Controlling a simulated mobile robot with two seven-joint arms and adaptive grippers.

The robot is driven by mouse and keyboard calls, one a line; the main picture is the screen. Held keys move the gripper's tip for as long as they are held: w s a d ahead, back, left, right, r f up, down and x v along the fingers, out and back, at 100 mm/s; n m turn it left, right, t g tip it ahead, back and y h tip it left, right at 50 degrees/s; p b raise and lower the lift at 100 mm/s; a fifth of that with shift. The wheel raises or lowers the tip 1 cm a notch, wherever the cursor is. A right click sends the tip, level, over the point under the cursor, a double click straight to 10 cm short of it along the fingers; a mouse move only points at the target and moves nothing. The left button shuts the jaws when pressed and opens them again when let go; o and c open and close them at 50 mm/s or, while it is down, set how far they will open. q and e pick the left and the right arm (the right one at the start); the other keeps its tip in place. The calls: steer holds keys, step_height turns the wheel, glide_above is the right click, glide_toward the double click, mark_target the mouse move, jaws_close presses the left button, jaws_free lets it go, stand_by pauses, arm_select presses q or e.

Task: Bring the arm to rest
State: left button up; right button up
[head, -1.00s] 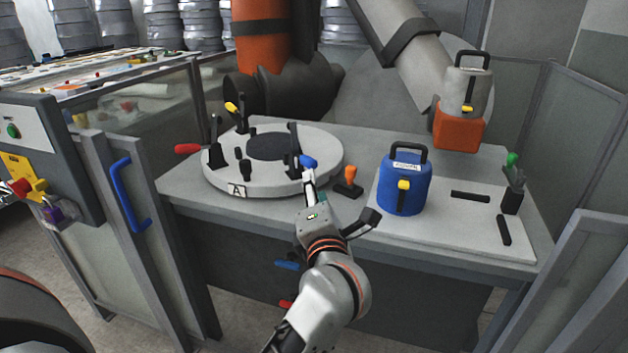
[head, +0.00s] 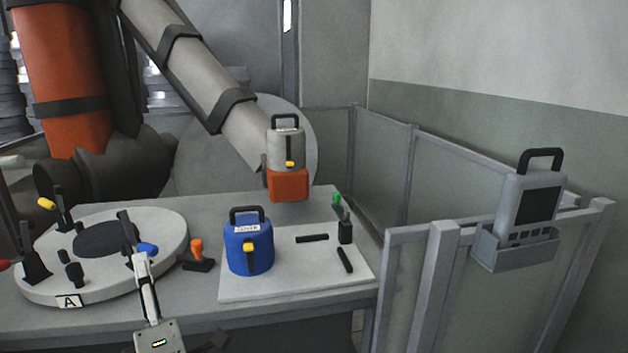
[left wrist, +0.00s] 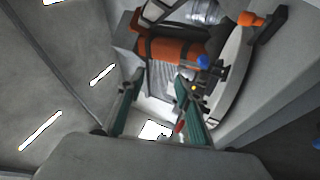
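My left gripper (head: 170,300) is at the bottom left of the head view, by the table's front edge. Its pale finger overlaps the front of the round mould plate (head: 165,229), just under a blue-tipped clamp (head: 148,250). In the left wrist view the two green-sided fingers of my left gripper (left wrist: 158,80) stand apart with nothing held between them. The blue clamp tip (left wrist: 203,62) shows beyond the fingers there, outside the gap. The arm behind the gripper is cut off by the head view's lower edge. My right gripper is in neither view.
A blue handled canister (head: 249,250) stands on a pale board (head: 300,284), with black bars beside it. An orange-knobbed clamp (head: 196,250) stands left of it. A large orange-and-grey robot arm (head: 200,85) hangs behind. Fence panels and a holstered handheld device (head: 535,200) are at right.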

arm_select(q)
steer(key=s+d+f+m+h+p, duration=0.2)
steer(key=s+d+f+m+h, duration=0.2)
steer(key=d+f+m+h, duration=0.6)
steer(key=s+d+f+m+h+p, duration=0.35)
steer(key=f+m+h, duration=0.3)
steer(key=m, duration=0.65)
steer(key=s+a+f+m+g, duration=0.1)
steer(key=s+f+m+g, duration=0.2)
steer(key=s+f, duration=0.4)
steer(key=s+a+f+m+g+p, duration=0.1)
steer(key=s+f+g, duration=0.4)
steer(key=f, duration=0.8)
steer(key=s+a+m+y, duration=0.1)
steer(key=s, duration=0.2)
steer(key=shift+s+a+f+m, duration=0.15)
steer(key=shift+m, duration=0.25)
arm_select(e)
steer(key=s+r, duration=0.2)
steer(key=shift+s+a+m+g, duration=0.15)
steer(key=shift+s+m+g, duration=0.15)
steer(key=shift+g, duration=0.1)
